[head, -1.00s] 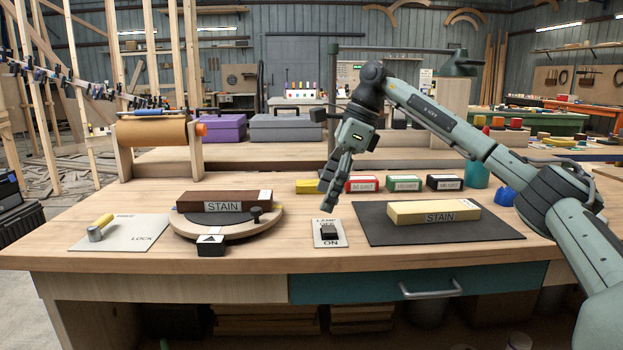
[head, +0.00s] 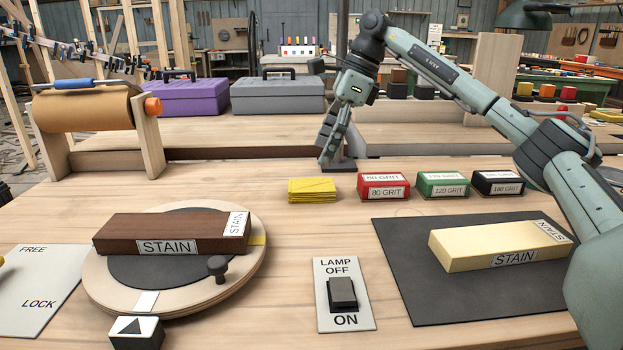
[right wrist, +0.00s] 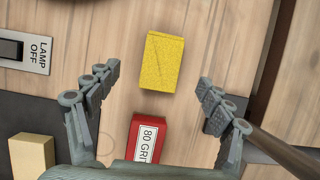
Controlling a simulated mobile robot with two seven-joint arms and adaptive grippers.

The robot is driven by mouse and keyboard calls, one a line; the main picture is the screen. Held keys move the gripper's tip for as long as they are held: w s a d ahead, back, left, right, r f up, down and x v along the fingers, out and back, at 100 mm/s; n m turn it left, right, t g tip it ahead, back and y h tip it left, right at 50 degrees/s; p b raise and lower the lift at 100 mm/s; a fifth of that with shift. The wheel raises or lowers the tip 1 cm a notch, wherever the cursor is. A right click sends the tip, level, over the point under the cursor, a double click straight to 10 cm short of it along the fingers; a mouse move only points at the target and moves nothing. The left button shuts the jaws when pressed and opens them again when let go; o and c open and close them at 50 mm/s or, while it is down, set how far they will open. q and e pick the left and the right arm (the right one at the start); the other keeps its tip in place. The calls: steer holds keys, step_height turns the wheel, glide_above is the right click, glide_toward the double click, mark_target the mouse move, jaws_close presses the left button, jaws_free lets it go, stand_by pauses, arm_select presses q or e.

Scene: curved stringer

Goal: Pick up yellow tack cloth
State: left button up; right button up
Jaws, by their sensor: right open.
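The yellow tack cloth (head: 312,190) lies folded in a flat stack on the workbench, left of the red grit block. My right gripper (head: 328,150) shows in the head view above the bench, just behind and above the cloth. In the right wrist view the gripper (right wrist: 158,92) is open and empty, its two fingers spread wide. The cloth (right wrist: 161,62) lies beyond the fingertips, roughly centred between them, and is not touched. My left gripper does not show.
A red 80 grit block (head: 383,187) stands close to the cloth's right, with green (head: 443,186) and black (head: 498,185) blocks further right. A lamp switch (head: 343,292) is in front. A turntable (head: 240,275) carries a dark stain board (head: 165,233). Bare bench lies around the cloth.

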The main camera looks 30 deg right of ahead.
mark_target(313, 185)
steer(key=shift+w+d, duration=0.1)
steer(key=shift+w, duration=0.1)
steer(key=shift+w+f, duration=0.1)
steer(key=shift+f, duration=0.25)
steer(key=shift+s+d+f+x, duration=0.1)
steer(key=shift+x, duration=1.05)
steer(key=shift+s+d+f+x, duration=0.1)
steer(key=shift+s+x, duration=0.05)
steer(key=shift+x, duration=1)
steer(key=shift+s+d+x, duration=0.1)
steer(key=shift+d+x, duration=0.05)
steer(key=shift+x, duration=1.05)
steer(key=shift+f, duration=0.25)
steer(key=c, duration=1.2)
steer(key=shift+r, duration=0.15)
steer(key=shift+c, duration=0.2)
